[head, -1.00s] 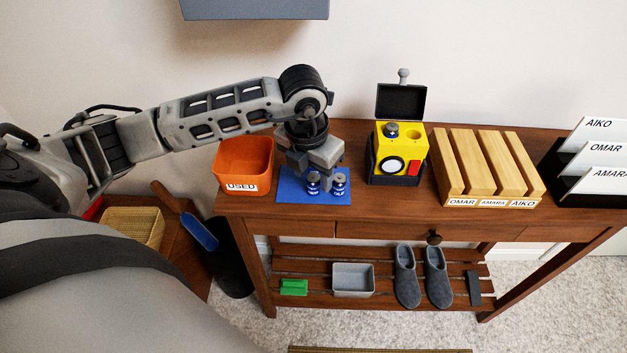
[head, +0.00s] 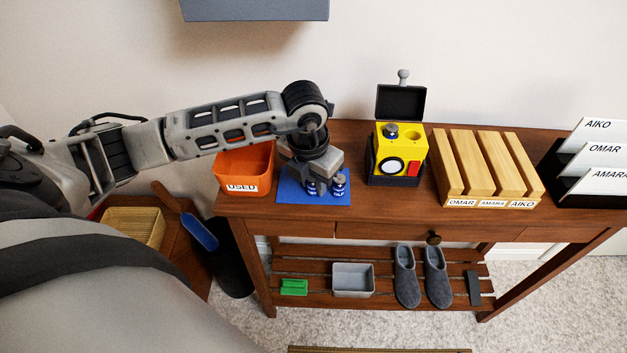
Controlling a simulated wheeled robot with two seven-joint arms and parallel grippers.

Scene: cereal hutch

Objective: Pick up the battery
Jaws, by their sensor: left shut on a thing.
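Two blue and silver batteries stand upright on a blue mat (head: 290,196) on the wooden table. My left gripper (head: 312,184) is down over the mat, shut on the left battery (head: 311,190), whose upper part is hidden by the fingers. A third battery (head: 391,131) sits in the left hole of the yellow device (head: 403,148); the right hole looks empty. My right gripper is not in view.
An orange bin (head: 243,168) labelled USED stands left of the mat. The yellow device has its black lid up. A wooden slotted rack (head: 487,165) and a card holder with name cards (head: 595,155) stand to the right. A grey box (head: 255,8) hangs above.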

